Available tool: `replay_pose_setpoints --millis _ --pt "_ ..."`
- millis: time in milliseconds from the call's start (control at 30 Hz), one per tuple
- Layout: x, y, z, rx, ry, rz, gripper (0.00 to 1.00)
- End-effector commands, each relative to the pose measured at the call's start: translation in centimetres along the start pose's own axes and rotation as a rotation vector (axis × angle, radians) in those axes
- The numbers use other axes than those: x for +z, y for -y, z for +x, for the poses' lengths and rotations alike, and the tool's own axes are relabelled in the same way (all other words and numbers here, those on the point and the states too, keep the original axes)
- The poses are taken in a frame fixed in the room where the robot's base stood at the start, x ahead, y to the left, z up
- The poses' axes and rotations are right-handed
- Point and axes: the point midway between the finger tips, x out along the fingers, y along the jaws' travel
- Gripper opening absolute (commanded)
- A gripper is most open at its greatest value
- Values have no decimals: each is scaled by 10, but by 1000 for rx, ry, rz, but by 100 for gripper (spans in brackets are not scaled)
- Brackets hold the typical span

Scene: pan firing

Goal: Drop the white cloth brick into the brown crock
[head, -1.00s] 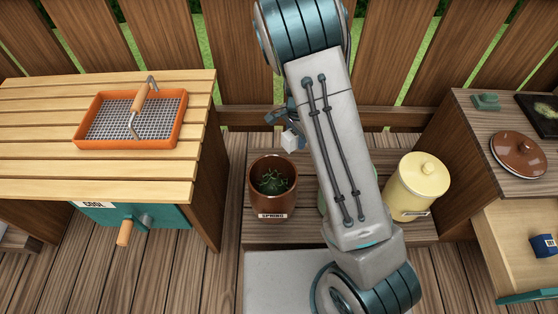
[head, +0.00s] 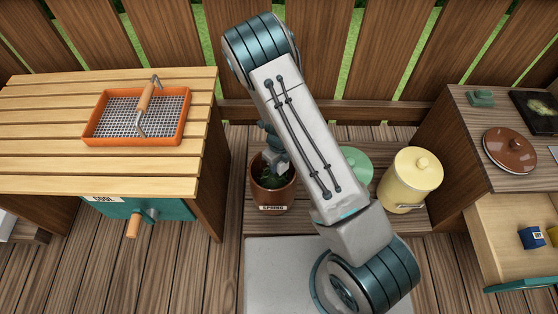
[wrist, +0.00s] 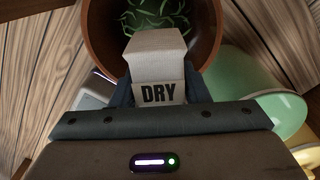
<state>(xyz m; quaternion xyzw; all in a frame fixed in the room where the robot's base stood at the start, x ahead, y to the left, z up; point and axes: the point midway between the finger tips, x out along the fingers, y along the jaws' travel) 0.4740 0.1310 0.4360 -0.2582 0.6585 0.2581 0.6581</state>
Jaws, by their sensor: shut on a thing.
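The white cloth brick (wrist: 156,65), marked "DRY", is held between the fingers of my gripper (wrist: 157,92), which is shut on it. In the wrist view the brick overlaps the mouth of the brown crock (wrist: 97,28), which has green sprigs inside. In the head view the crock (head: 270,198), labelled "SPRING", stands on the low wooden bench, and my gripper (head: 275,160) with the brick (head: 279,168) is over its opening. I cannot tell whether the brick's lower end is below the rim.
A pale green pot (head: 356,165) and a cream lidded crock (head: 412,180) stand right of the brown crock. An orange mesh tray (head: 100,130) lies on the left table. An open drawer (head: 500,220) and a brown lid (head: 510,150) are at the right.

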Motion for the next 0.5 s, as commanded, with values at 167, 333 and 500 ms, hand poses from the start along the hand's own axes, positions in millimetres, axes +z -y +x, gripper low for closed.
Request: replay_pose_setpoints --millis 167,333,500 --pt "0 0 24 0 0 -2 18" --pt "0 0 42 0 0 -3 18" --pt "0 0 51 0 1 -3 18"
